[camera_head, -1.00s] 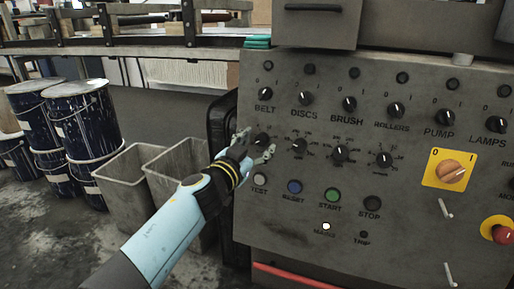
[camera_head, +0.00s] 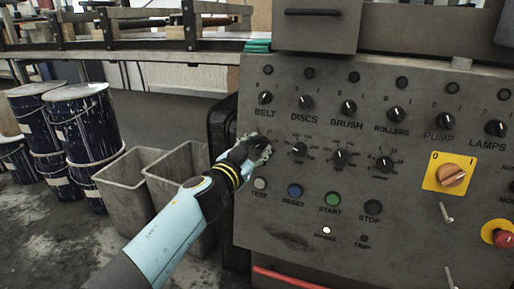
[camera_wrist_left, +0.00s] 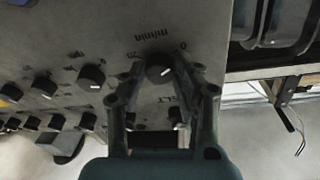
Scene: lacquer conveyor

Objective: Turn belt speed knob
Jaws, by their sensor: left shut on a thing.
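The belt speed knob is a small black dial with a white pointer mark, in the lower knob row of the grey control panel (camera_head: 300,225), below the BELT switch (camera_head: 265,98). In the head view my left gripper (camera_head: 262,146) mostly covers it. In the left wrist view the knob (camera_wrist_left: 160,70) sits between my two fingertips, with scale numbers and "m/min" lettering beside it. My left gripper is shut on this knob. My right gripper is in neither view.
Similar knobs (camera_head: 299,149) sit close to the right of the gripper. Below are push buttons, including TEST (camera_head: 260,183) and RESET (camera_head: 295,190). An orange rotary switch (camera_head: 452,174) and a red button (camera_head: 503,238) are farther right. Grey bins (camera_head: 128,185) stand left of the panel.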

